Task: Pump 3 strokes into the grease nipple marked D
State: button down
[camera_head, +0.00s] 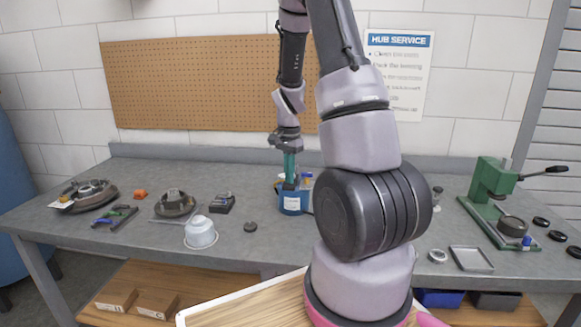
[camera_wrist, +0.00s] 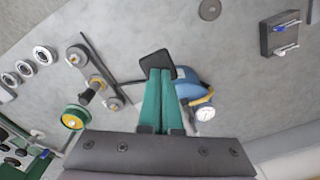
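My gripper (camera_head: 290,178) points down at a blue round container (camera_head: 291,203) with a white label, near the middle of the bench. In the wrist view its two teal fingers (camera_wrist: 158,78) lie together with only a thin line between them. Their tips are over a black flat pad (camera_wrist: 155,62); I cannot tell whether they touch it. The blue container (camera_wrist: 188,76) is beside the pad, with a yellow strip and a white round gauge-like face (camera_wrist: 205,112). No nipple or letter D is readable in either view.
Hub-like parts (camera_head: 90,194) (camera_head: 174,203), a pale cup (camera_head: 200,232) and a dark box (camera_head: 222,203) are on the left of the bench. A green press (camera_head: 490,185), tray (camera_head: 471,259) and black rings are on the right. My arm hides the bench middle-right. A linkage-like part (camera_wrist: 96,78) shows in the wrist view.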

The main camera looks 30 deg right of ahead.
jog(key=shift+f, duration=0.9)
jog(key=shift+w+d+r, duration=0.15)
jog(key=shift+w+r, duration=0.05)
jog(key=shift+r, duration=1.15)
jog(key=shift+w+d+r, duration=0.1)
jog(key=shift+w+r, duration=0.1)
jog(key=shift+r, duration=1.75)
jog(key=shift+f, duration=0.1)
jog(key=shift+s+a+f, duration=0.1)
jog(key=shift+s+f, duration=0.05)
jog(key=shift+f, duration=0.4)
jog(key=shift+s+a+f, duration=0.1)
jog(key=shift+s+f, duration=0.05)
jog(key=shift+f, duration=0.75)
jog(key=shift+s+f, duration=0.1)
jog(key=shift+f, duration=0.75)
